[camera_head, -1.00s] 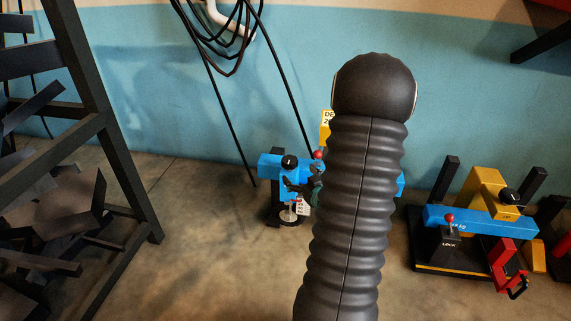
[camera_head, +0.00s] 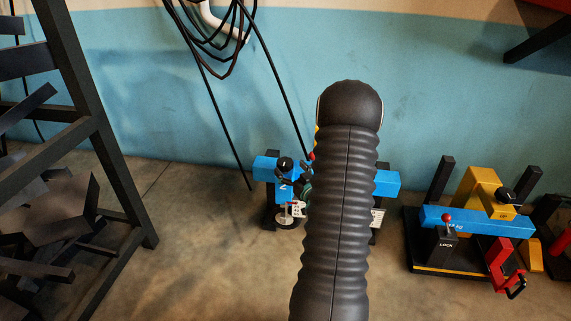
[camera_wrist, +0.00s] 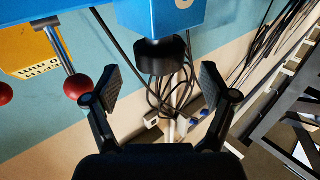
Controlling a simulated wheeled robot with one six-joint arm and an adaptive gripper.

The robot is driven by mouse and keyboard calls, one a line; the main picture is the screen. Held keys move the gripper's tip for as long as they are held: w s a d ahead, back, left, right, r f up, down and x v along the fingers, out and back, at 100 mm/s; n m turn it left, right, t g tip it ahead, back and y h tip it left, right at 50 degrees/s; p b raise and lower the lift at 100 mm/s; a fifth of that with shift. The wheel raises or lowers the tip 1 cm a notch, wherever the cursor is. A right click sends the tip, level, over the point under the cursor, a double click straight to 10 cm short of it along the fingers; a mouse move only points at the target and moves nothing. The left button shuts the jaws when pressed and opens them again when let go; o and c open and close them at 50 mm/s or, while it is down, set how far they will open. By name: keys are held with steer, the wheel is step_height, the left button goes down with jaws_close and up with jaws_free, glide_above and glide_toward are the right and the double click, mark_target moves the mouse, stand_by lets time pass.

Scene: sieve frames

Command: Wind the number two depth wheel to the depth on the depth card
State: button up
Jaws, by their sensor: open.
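The number two depth wheel, a black knob (camera_head: 285,164), stands on top of a blue block (camera_head: 284,189) marked with a 2. In the wrist view the black knob (camera_wrist: 163,55) sits below the blue block (camera_wrist: 160,15), between and slightly beyond the fingers of my gripper (camera_wrist: 161,92). The fingers are spread wide, with a gap on both sides of the knob. A yellow card (camera_head: 317,132) behind my arm shows only as a sliver, so its text is hidden.
A red-ball lever (camera_wrist: 78,86) is close to my left finger in the wrist view. A blue and yellow machine (camera_head: 475,220) stands at right, and a dark rack (camera_head: 85,130) at left. Black cables (camera_head: 215,45) hang on the wall. The floor between is clear.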

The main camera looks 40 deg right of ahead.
mark_target(289, 167)
steer(key=shift+w+d, duration=0.2)
steer(key=shift+w, duration=0.75)
steer(key=shift+w+d, duration=0.15)
steer(key=shift+w, duration=0.8)
steer(key=shift+c, duration=0.3)
steer(key=c, duration=1.1)
